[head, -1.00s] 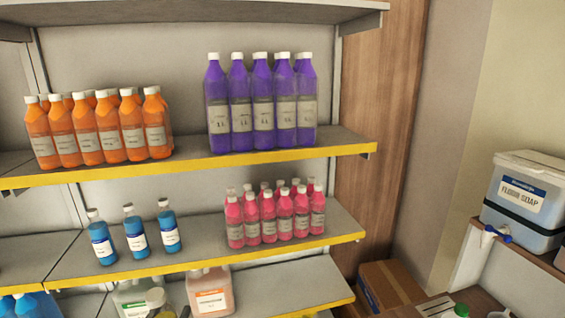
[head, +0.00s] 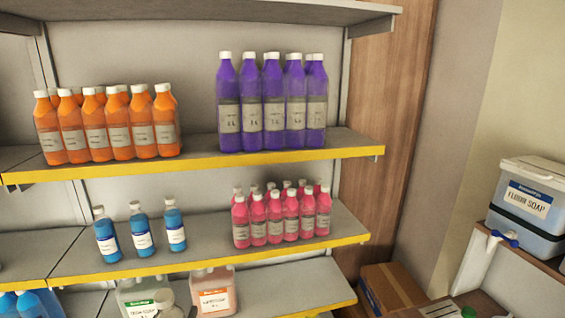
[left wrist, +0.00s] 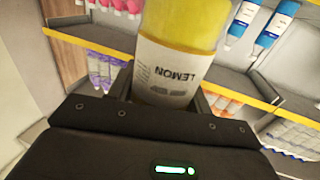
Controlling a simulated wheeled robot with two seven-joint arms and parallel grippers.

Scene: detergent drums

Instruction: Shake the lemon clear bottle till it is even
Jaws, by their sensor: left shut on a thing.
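The lemon bottle (left wrist: 185,25) shows in the left wrist view as a clear bottle with yellow contents and a white label. The label reads LEMON upside down in that view. My left gripper (left wrist: 163,88) is shut on the bottle, with a dark finger on each side of the label. I cannot tell how even the contents are. In the head view my left gripper is not clearly visible. My right gripper is in no view.
Shelves hold orange bottles (head: 112,125), purple bottles (head: 270,105), pink bottles (head: 282,215) and blue bottles (head: 141,232). Jugs (head: 212,290) stand on the lower shelf. A floor soap tank (head: 528,205) and a cardboard box (head: 392,288) are at the right.

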